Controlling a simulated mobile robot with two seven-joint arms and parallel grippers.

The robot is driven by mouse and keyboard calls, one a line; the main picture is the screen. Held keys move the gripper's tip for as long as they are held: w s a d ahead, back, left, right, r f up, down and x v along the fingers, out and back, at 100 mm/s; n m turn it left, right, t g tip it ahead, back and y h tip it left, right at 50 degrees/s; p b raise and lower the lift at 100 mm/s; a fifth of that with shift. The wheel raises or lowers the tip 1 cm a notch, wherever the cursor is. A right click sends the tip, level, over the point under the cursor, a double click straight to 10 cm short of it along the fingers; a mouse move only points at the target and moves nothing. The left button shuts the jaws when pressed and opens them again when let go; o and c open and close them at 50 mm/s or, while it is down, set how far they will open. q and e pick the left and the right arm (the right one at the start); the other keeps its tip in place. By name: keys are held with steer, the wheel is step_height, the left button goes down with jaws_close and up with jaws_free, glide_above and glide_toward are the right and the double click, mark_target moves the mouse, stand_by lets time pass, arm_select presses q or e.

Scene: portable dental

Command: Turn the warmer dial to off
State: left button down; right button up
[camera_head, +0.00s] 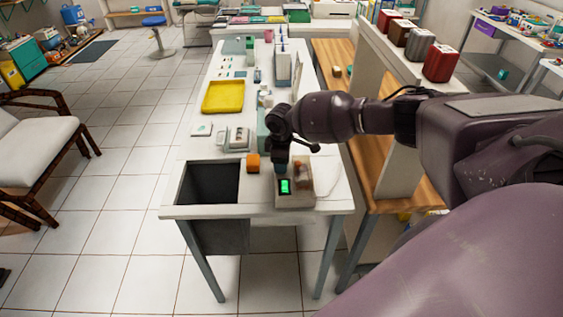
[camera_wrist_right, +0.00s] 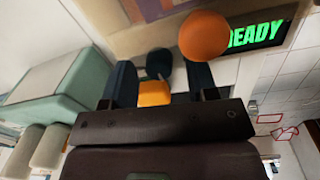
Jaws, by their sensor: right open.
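The warmer (camera_head: 307,189) is a pale box near the front edge of the white table, with a lit green display. In the right wrist view the display (camera_wrist_right: 258,35) reads "READY", with a rounded orange part (camera_wrist_right: 205,36) beside it. My right gripper (camera_head: 281,170) points down over the warmer's left side and hides part of it. In the wrist view its two dark fingers (camera_wrist_right: 163,72) are apart, with a dark round part (camera_wrist_right: 158,62), possibly the dial, showing between them. I cannot tell whether they touch it. My left gripper is not in view.
A dark open bin (camera_head: 208,184) is set in the table's front left. A yellow tray (camera_head: 222,97) and small dental items lie further back. A wooden bench and partition (camera_head: 378,150) stand right of the table.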

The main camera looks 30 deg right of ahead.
steer(key=shift+f, duration=0.25)
steer(key=c, duration=0.9)
steer(key=shift+n, duration=2.9)
